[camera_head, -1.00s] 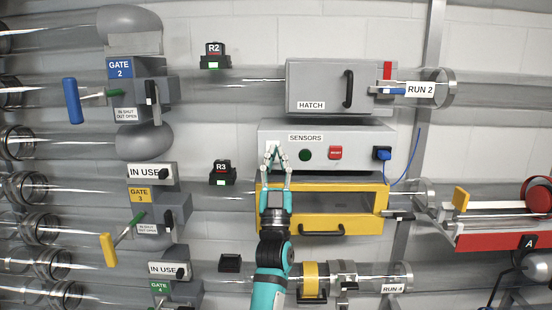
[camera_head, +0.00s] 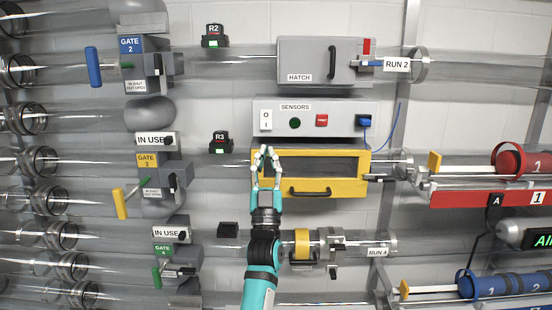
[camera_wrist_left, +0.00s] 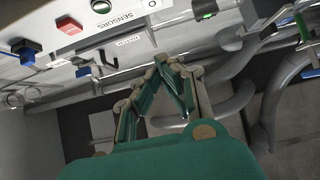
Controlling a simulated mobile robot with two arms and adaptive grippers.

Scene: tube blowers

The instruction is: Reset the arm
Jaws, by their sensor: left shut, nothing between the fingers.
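My left gripper (camera_head: 266,152) is shut and empty. Its teal arm rises from the bottom of the head view, and its fingertips are in front of the upper left part of the yellow-framed box (camera_head: 350,186), below the sensors panel (camera_head: 355,109). The left wrist view shows the fingers (camera_wrist_left: 168,62) meeting at the tips, with the panel (camera_wrist_left: 128,24) beyond them. The panel carries an O/I rocker switch (camera_head: 265,120), a green button (camera_head: 295,122), a red button (camera_head: 321,120) and a blue plug (camera_head: 364,121). My right gripper is not in view.
A grey hatch box (camera_head: 305,62) is above the panel. Gate 2 (camera_head: 130,45), gate 3 (camera_head: 147,160) and gate 4 (camera_head: 163,249) levers stand at left. A red shelf (camera_head: 470,199) is at right. Clear tubes run across the wall.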

